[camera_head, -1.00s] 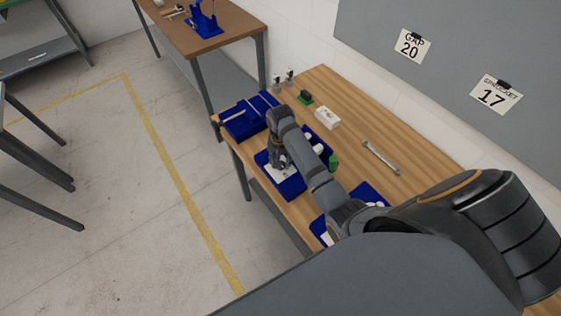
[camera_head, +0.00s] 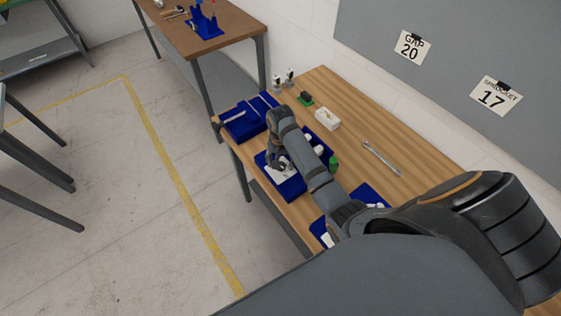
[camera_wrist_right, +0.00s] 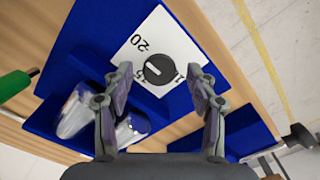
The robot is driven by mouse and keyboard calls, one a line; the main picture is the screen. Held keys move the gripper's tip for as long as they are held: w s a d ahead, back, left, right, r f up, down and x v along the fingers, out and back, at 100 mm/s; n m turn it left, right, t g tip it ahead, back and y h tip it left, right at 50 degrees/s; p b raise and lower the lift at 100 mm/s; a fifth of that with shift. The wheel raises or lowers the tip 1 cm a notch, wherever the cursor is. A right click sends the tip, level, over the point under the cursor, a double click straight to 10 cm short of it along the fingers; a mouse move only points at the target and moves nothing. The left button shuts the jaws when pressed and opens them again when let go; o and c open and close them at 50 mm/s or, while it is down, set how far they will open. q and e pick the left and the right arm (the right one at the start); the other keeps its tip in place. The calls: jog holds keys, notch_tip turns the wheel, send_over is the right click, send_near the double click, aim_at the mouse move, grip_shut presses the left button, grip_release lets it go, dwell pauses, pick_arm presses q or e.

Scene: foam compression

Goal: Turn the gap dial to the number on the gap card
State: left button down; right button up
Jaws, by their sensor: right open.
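The gap card (camera_head: 410,47) hangs on the grey wall board and reads GAP 20. The gap dial (camera_wrist_right: 159,69) is a dark round knob with a pale pointer line, on a white plate (camera_wrist_right: 185,50) set in a blue base. The plate shows 20 at upper left and 15 below the knob; another mark at lower right is partly hidden. The pointer's indicating end is hard to tell. In the head view the plate (camera_head: 284,171) shows beneath my right gripper (camera_head: 279,162). In the wrist view my right gripper (camera_wrist_right: 159,78) is open, with fingers on either side of the knob, apart from it.
A second card (camera_head: 495,97) reads SPROCKET 17. A wrench (camera_head: 381,158), a white block (camera_head: 327,119) and a blue tray (camera_head: 244,122) lie on the wooden bench (camera_head: 410,165). A green object (camera_head: 333,163) stands near my right forearm.

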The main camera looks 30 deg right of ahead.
jog(key=shift+r, duration=0.1)
notch_tip(320, 180, up, 7)
jog(key=shift+r, duration=0.15)
dwell(0.6)
